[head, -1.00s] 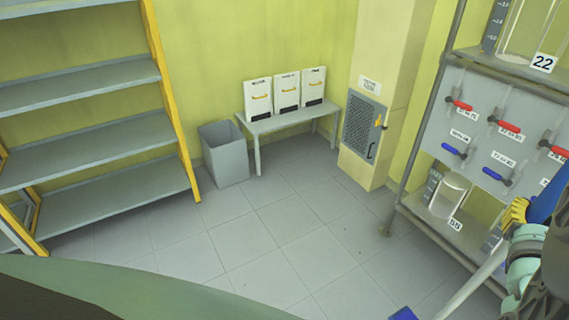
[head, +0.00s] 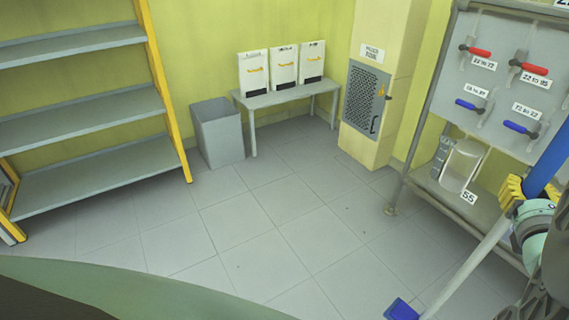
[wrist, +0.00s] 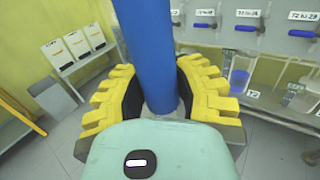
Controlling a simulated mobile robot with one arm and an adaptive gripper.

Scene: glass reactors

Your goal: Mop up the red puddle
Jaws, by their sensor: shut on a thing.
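My gripper (head: 515,195) has yellow padded fingers and is shut on the blue handle (head: 547,165) of a mop at the right of the head view. A pale grey shaft (head: 468,268) runs down and left from it to a blue mop head (head: 402,309) at the bottom edge. In the wrist view the blue handle (wrist: 148,50) stands between the two yellow fingers of my gripper (wrist: 158,98). The mop head is hidden in the wrist view. Whether the mop head touches the floor cannot be told. No red puddle shows in either view.
A rack (head: 412,150) with red and blue valves stands at the right, near the mop. A grey bin (head: 217,135), a low table (head: 283,97) with white containers and a vented cabinet (head: 365,100) line the back. Shelving (head: 85,120) stands left. The middle floor (head: 260,235) is clear.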

